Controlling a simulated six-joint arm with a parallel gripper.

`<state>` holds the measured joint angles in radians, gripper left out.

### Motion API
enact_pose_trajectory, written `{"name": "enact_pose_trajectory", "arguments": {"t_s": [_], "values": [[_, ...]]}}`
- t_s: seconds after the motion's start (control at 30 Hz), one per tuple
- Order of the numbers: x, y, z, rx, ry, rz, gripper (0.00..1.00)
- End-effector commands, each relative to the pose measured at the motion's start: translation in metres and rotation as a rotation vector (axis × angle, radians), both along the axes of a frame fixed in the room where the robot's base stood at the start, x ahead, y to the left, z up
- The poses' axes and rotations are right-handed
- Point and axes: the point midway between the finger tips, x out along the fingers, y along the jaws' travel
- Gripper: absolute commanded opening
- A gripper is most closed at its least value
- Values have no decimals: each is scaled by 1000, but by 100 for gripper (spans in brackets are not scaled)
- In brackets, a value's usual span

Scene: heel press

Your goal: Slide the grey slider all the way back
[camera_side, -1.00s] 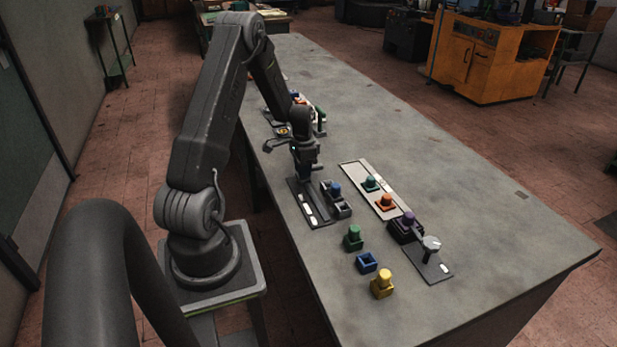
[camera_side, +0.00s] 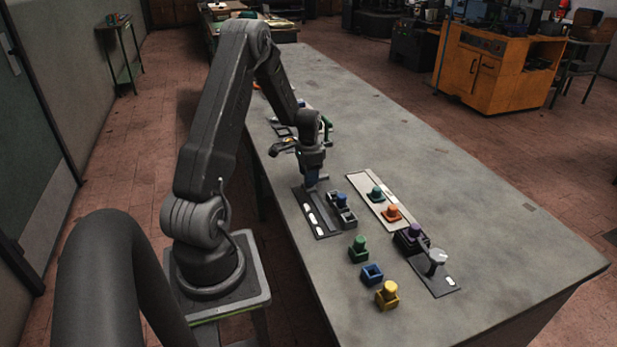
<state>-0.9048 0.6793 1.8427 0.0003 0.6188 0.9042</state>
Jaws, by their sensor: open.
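My gripper (camera_side: 311,180) is open and points down over the far end of a dark track plate (camera_side: 322,228) with white marks. A dark blue part shows at the fingertips, low over the plate. I cannot tell whether it touches anything, or whether a grey slider is hidden there. Right beside this plate is a dark grey holder (camera_side: 349,219) with a blue-topped peg (camera_side: 341,200). Another dark plate (camera_side: 443,286) at the right carries a pale grey round knob (camera_side: 437,257), well away from my gripper.
A pale plate (camera_side: 362,184) bears a teal peg (camera_side: 376,193) and an orange peg (camera_side: 392,212). A purple block (camera_side: 412,236) adjoins the right plate. A green peg (camera_side: 359,250), blue socket (camera_side: 372,273) and yellow peg (camera_side: 388,295) stand in front. The table's right side is clear.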

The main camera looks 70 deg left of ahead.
Motion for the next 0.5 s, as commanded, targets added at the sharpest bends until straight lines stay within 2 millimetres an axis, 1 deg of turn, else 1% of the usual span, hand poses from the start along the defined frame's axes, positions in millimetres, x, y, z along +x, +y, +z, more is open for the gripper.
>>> {"name": "enact_pose_trajectory", "arguments": {"t_s": [0.03,0.3,0.4,0.5], "values": [[1,1,10,5,-4,0,49],[0,1,71,6,-5,0,49],[0,1,91,6,-4,0,49],[0,1,106,5,-4,0,49]]}}
